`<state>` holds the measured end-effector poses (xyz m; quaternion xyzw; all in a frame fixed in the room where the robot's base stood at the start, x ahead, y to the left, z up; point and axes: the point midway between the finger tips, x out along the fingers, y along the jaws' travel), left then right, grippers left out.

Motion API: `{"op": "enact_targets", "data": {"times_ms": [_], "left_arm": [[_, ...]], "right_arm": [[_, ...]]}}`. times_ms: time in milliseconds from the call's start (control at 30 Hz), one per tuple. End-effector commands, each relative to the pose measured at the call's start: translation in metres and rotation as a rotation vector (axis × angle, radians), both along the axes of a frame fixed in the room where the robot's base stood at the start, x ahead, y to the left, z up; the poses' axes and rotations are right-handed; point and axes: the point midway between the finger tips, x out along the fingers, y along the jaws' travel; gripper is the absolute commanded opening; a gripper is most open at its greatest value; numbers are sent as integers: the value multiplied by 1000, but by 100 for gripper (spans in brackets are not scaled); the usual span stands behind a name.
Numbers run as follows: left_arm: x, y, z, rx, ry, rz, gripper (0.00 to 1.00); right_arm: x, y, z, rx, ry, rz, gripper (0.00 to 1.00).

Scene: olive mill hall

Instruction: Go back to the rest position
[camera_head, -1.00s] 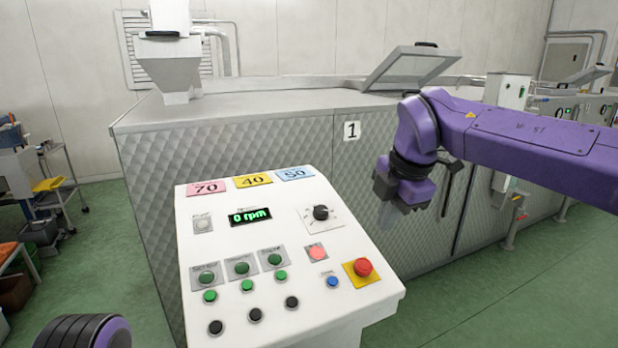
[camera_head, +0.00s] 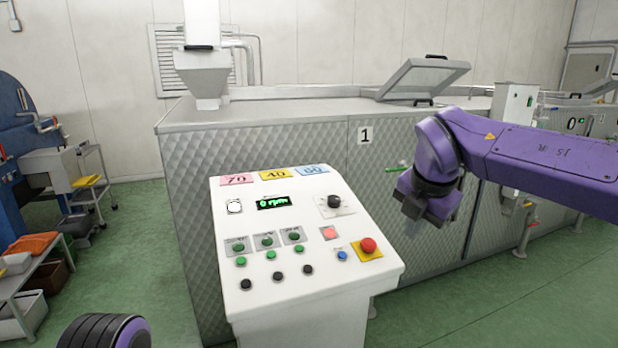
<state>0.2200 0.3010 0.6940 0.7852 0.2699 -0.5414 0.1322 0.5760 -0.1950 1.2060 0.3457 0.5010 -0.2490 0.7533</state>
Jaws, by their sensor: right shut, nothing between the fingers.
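My right gripper (camera_head: 413,228) is at the end of the purple right arm, which comes in from the right. It is shut and empty, pointing down, to the right of the white control panel (camera_head: 310,228) and apart from it. Of my left arm only a dark ribbed and purple part shows at the bottom left edge; the left gripper is out of view.
The panel bears a red stop button (camera_head: 368,245), a black knob (camera_head: 334,201) and a display (camera_head: 273,202) reading 0 rpm. Behind stands a quilted steel machine (camera_head: 270,150) with an open lid (camera_head: 425,78). A cart (camera_head: 30,280) stands left. Green floor is clear at right.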

Motion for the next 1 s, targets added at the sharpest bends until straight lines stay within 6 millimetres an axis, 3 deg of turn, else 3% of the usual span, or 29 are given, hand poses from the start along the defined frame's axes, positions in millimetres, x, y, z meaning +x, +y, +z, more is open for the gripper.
{"op": "enact_targets", "data": {"times_ms": [167, 267, 367, 467, 500, 567, 600, 667, 700, 767, 833, 867, 1000], "left_arm": [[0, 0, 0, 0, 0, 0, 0], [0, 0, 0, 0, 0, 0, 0], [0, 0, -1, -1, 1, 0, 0], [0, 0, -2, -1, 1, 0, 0], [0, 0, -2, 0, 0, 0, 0], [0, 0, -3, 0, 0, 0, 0], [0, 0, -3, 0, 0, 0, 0], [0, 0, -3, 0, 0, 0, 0], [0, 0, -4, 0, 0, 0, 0], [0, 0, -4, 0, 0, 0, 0], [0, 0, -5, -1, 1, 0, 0], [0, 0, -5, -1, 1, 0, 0], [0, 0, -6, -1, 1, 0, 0]], "right_arm": [[11, -27, -24, -305, -44, 212, 0], [19, -45, -54, -546, -21, 388, 0], [24, -62, -97, -822, 49, 619, 0], [21, -76, -160, -1136, 181, 962, 0], [16, -80, -192, -1260, 251, 1137, 0], [0, -83, -244, -1419, 356, 1425, 0], [-15, -82, -277, -1502, 416, 1620, 0], [-42, -81, -324, -1583, 487, 1901, 0], [-65, -80, -353, -1612, 519, 2082, 0], [-102, -79, -393, -1623, 547, 2340, 0], [-153, -79, -433, -1585, 548, 2621, 0], [-176, -80, -447, 1508, -524, -2651, 0], [-278, -91, -492, 1118, -414, -2616, 0]]}}
